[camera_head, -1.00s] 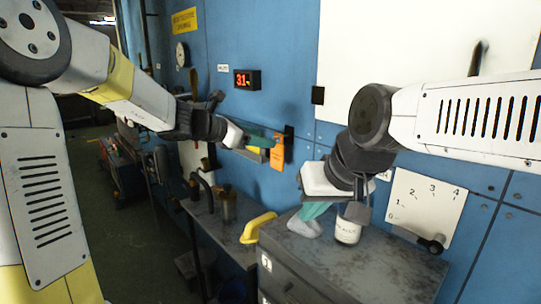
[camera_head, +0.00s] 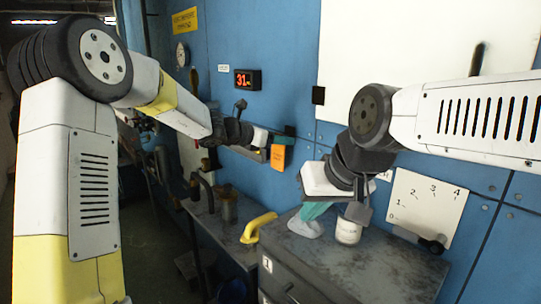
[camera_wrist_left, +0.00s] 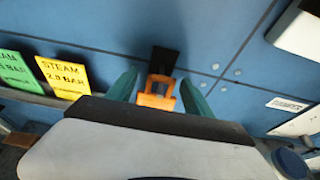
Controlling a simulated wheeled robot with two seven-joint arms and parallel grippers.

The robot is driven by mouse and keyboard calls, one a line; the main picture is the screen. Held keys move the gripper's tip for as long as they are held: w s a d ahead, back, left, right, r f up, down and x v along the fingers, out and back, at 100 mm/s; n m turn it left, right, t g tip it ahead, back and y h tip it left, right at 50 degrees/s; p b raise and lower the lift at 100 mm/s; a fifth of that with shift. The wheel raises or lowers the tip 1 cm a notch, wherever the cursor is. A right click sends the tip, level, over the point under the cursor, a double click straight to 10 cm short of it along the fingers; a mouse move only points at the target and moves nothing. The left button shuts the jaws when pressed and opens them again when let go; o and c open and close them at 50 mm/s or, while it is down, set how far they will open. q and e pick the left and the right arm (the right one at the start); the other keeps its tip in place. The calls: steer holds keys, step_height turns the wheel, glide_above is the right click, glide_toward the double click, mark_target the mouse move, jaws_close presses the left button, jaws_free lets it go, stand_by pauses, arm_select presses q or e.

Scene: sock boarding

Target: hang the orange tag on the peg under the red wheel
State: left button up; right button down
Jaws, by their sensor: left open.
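The orange tag (camera_head: 278,157) hangs by the blue wall, at the right end of a narrow ledge. In the left wrist view the orange tag (camera_wrist_left: 157,92) shows its open loop, in front of a black plate (camera_wrist_left: 163,60) on the wall. My left gripper (camera_wrist_left: 158,90) is open, its teal fingers on either side of the tag; I cannot tell whether they touch it. My right gripper (camera_head: 315,211) points down over the grey cabinet beside a white cup; whether it is open is unclear. I see no red wheel in these views.
A green card (camera_wrist_left: 17,70) and a yellow card (camera_wrist_left: 62,75) stand on the ledge left of the tag. The white cup (camera_head: 347,231) stands on the cabinet (camera_head: 375,262). A yellow handle (camera_head: 258,227) lies left of it. A numbered board (camera_head: 425,208) is at right.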

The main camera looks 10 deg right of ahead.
arm_select(q)
jaws_close()
steer(key=shift+r, duration=0.1)
steer(key=shift+r, duration=0.55)
steer(key=s+a, duration=1)
steer(key=a, duration=0.5)
